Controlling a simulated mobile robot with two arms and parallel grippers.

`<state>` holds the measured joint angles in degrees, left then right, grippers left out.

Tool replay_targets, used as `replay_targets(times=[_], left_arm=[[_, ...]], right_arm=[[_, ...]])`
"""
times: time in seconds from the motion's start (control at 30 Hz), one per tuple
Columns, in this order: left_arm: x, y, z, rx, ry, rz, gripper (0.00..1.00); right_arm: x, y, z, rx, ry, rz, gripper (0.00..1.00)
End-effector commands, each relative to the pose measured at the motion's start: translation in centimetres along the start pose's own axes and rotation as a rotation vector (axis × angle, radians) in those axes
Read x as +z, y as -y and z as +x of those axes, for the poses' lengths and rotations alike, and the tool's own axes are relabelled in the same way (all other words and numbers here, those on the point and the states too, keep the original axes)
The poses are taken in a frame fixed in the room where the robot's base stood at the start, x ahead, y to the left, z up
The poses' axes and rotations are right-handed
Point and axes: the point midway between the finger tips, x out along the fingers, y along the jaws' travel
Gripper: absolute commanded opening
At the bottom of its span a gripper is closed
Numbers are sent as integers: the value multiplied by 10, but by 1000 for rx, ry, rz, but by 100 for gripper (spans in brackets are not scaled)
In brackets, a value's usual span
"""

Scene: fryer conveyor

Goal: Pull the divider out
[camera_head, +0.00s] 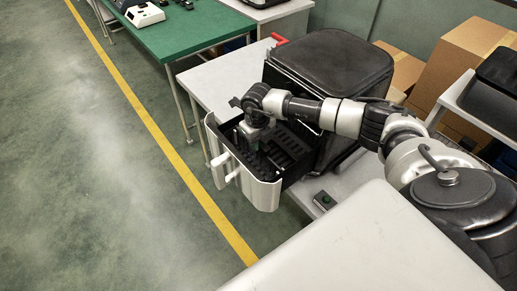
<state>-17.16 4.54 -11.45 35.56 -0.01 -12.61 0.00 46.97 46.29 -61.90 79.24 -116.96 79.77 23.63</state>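A black air fryer (330,62) stands on a white table with its drawer (265,192) pulled out toward the left. The drawer has a light grey front with a white handle and a dark inside. Dark slotted parts (290,146) lie in the drawer; I cannot clearly tell the divider from the basket in the dark. My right arm reaches in from the right, and my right gripper (253,152) points down into the drawer's left half. Its fingertips are hidden in the dark, so I cannot see whether it grips the divider. My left gripper is not in view.
A green table (190,32) with a white device (144,15) stands at the back left. Cardboard boxes (462,55) are at the back right. A small dark box (324,200) sits on the white table (208,82) beside the drawer. The floor at left is clear.

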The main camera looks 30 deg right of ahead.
Motion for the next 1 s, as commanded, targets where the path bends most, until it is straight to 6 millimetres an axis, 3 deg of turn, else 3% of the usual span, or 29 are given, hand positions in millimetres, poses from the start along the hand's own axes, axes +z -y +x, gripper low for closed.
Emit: replay_targets(times=[0.13,1.0], left_arm=[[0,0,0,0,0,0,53],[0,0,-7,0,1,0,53]], right_arm=[[0,0,0,0,0,0,0],[0,0,-11,0,1,0,0]])
